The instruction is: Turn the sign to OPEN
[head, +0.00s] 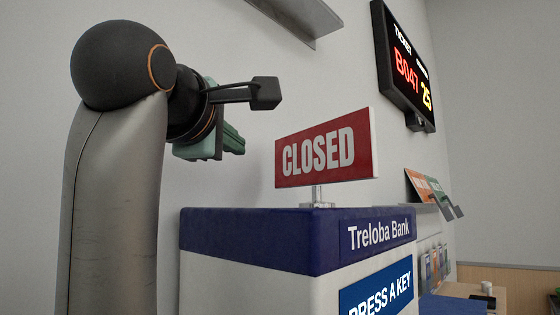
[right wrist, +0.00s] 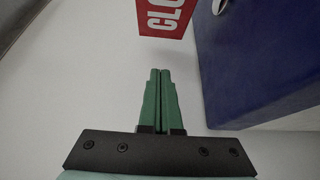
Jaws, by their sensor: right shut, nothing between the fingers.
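The sign (head: 325,168) is a red plate with white letters reading CLOSED. It stands upright on a short clear post (head: 318,195) on top of the bank kiosk. Part of the sign shows at the top of the right wrist view (right wrist: 163,30), with the letters CLO visible. My right gripper (head: 240,142) has green fingers and is to the left of the sign, apart from it. My left gripper is not in view.
The kiosk (head: 250,228) has a blue top marked Treloba Bank and a blue screen (head: 385,295) reading PRESS A KEY. A ticket display (head: 402,65) hangs on the wall at upper right, with leaflets (head: 425,188) below. A grey shelf (head: 300,15) juts out above.

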